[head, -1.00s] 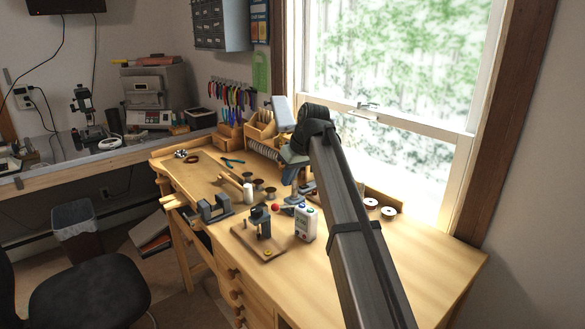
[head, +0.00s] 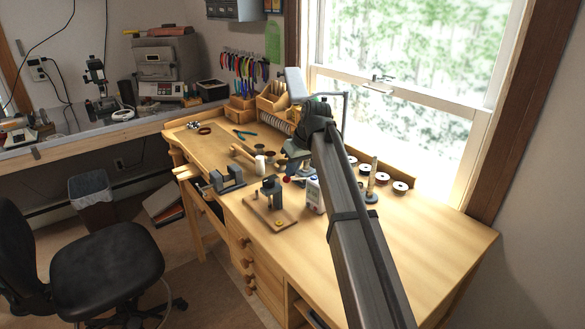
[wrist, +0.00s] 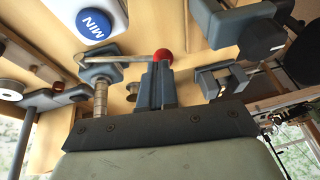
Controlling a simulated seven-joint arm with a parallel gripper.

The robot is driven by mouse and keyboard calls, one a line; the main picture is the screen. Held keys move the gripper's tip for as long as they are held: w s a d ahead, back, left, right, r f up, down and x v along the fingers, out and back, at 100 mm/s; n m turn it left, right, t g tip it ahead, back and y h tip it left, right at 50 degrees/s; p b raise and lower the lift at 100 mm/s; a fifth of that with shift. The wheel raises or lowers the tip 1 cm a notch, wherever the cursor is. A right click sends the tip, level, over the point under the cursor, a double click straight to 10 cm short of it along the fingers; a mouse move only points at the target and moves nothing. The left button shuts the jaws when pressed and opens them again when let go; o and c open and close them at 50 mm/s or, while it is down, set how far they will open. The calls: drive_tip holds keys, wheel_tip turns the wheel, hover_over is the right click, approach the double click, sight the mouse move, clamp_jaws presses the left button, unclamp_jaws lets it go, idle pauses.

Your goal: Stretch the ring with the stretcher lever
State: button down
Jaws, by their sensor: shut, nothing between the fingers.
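The stretcher's lever is a thin metal bar (wrist: 133,56) ending in a red ball knob (head: 286,179). The knob (wrist: 163,56) also shows in the wrist view. The bar runs toward a grey-blue base (wrist: 98,56) with a stepped metal post (wrist: 100,98). In the head view my gripper and arm hide much of the stretcher. My gripper (wrist: 157,72) is shut and empty, its fingertips very close to the knob; whether they touch cannot be told. I cannot make out a ring on the stretcher.
A white box with a blue button (head: 314,194) stands close by. A grey tool on a wooden board (head: 271,210) and a grey U-shaped block (head: 227,180) stand to the left. Spools (head: 400,186) lie toward the window. The bench's right part (head: 430,235) is clear.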

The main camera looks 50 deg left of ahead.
sight(287, 180)
drive_tip(key=shift+s+d+f+t, duration=0.1)
drive_tip(key=shift+s+f+t, duration=0.6)
drive_tip(key=shift+f, duration=0.3)
drive_tip(key=shift+s+f, duration=0.15)
drive_tip(key=shift+f, duration=0.25)
drive_tip(key=shift+r, duration=0.1)
